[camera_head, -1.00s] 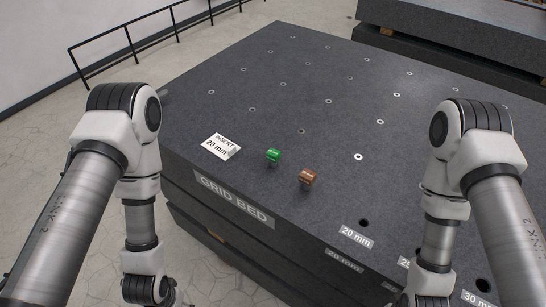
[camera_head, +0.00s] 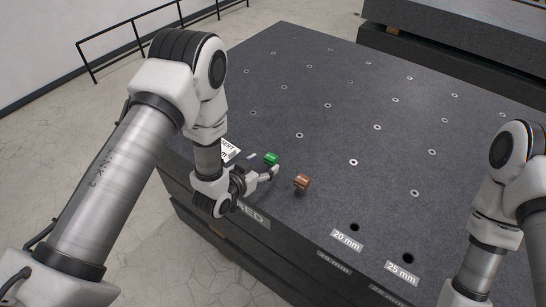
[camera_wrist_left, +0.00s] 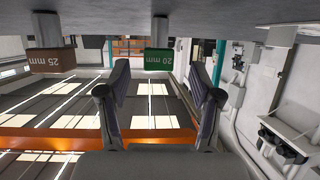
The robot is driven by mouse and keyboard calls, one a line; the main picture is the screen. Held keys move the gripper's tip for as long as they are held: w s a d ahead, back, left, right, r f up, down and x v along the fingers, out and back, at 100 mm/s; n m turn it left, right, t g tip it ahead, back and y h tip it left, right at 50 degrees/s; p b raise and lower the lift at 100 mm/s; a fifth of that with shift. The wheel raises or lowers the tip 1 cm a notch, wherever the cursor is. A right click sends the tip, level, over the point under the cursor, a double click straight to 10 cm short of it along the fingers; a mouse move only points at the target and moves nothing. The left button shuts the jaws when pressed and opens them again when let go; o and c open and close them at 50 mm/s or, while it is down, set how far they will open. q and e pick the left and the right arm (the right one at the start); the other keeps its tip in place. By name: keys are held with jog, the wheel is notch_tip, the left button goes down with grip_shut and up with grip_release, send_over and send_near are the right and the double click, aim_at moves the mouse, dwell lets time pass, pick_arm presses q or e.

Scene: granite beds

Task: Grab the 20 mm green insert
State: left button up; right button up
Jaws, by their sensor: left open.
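The green insert (camera_head: 271,159) stands on the dark granite bed (camera_head: 330,90) near its front-left edge. It also shows in the left wrist view, upside down, as a green block marked 20 mm (camera_wrist_left: 158,61). My left gripper (camera_head: 263,165) is open and empty, low over the bed edge and just short of the green insert. In the left wrist view the insert appears beyond and between the two spread fingers. A copper-brown insert (camera_head: 302,182), marked 25 mm in the left wrist view (camera_wrist_left: 54,60), stands to the right. My right gripper is out of view.
A white insert label (camera_head: 230,151) sits left of the green insert, partly hidden by my left arm. Holes marked 20 mm (camera_head: 354,227) and 25 mm (camera_head: 408,258) lie along the front edge. The bed behind the inserts is clear apart from small holes.

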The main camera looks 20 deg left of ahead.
aim_at(268, 161)
pick_arm(q)
jog(key=x, duration=0.1)
jog(key=p+x, duration=0.1)
jog(key=x, duration=0.1)
jog(key=shift+d+r, duration=0.15)
jog(key=shift+d, duration=0.05)
jog(key=shift+w+f, duration=0.25)
jog(key=shift+f, duration=0.1)
jog(key=shift+s+a, duration=0.1)
jog(key=shift+a, duration=0.05)
jog(key=c, duration=0.7)
jog(key=shift+r, duration=0.1)
grip_shut()
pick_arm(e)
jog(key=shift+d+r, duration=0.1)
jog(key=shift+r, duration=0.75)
pick_arm(q)
jog(key=shift+r, duration=0.1)
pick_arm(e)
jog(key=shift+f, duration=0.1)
